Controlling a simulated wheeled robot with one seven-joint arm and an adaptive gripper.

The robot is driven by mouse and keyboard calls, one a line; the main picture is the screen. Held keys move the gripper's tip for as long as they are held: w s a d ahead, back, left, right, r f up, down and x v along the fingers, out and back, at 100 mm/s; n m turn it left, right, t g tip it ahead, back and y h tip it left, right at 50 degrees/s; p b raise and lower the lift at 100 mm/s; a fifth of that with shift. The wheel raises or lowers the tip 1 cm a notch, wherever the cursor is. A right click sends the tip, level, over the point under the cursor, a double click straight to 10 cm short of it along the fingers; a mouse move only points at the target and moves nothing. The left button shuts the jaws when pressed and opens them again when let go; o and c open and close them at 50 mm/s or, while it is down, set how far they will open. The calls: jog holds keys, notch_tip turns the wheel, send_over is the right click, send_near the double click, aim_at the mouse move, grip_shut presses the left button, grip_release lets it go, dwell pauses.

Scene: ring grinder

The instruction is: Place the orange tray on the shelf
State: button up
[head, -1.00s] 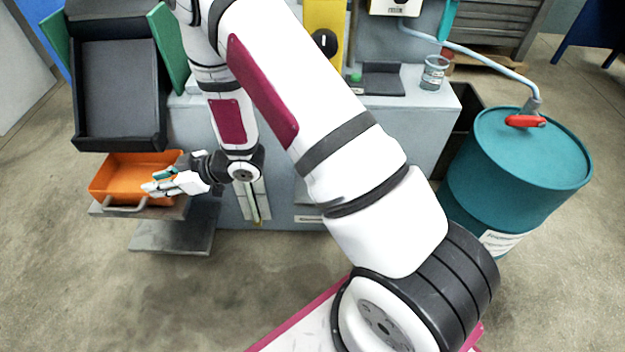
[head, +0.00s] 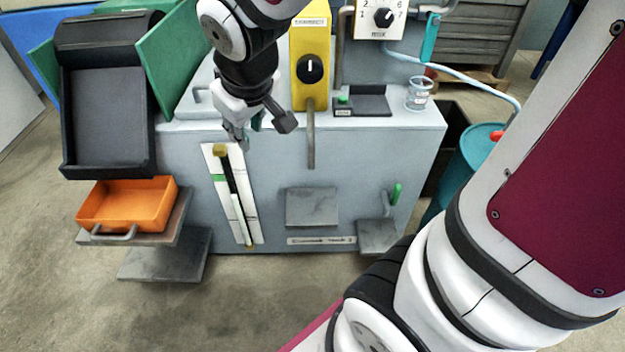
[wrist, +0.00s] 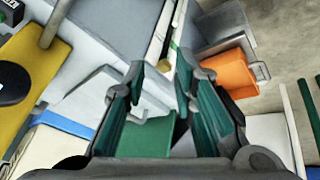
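The orange tray (head: 127,206) sits upright on the upper grey shelf plate (head: 165,235) under the black chute, with its grey handle facing front. It looks empty. A lower grey plate (head: 165,262) is below. The tray also shows in the wrist view (wrist: 230,74). My gripper (head: 243,138) is up and to the right of the tray, well apart from it, in front of the machine's top edge. In the wrist view my gripper (wrist: 160,75) has its teal-padded fingers apart with nothing held between them.
The black chute (head: 113,120) with green side panels stands above the tray. The grey machine (head: 285,165) carries a yellow panel (head: 310,85) with a knob, a white dial box (head: 381,20) and a glass jar (head: 418,95). A teal barrel (head: 468,165) is at right. The front floor is clear.

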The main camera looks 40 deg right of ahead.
jog(key=s+a+r+m+g, duration=0.1)
jog(key=s+r+g, duration=0.1)
jog(key=s, duration=1.1)
jog(key=s+a+r+m+g+y, duration=0.1)
jog(key=s+r+g, duration=0.1)
jog(key=s, duration=1.1)
jog(key=shift+s+a+m+g, duration=0.15)
jog(key=shift+a+m+g, duration=0.05)
jog(key=shift+m+g, duration=0.25)
notch_tip(320, 180, up, 33)
jog(key=t+p, duration=0.4)
jog(key=p, duration=2.7)
jog(key=shift+d, duration=0.25)
jog(key=shift+n, duration=0.25)
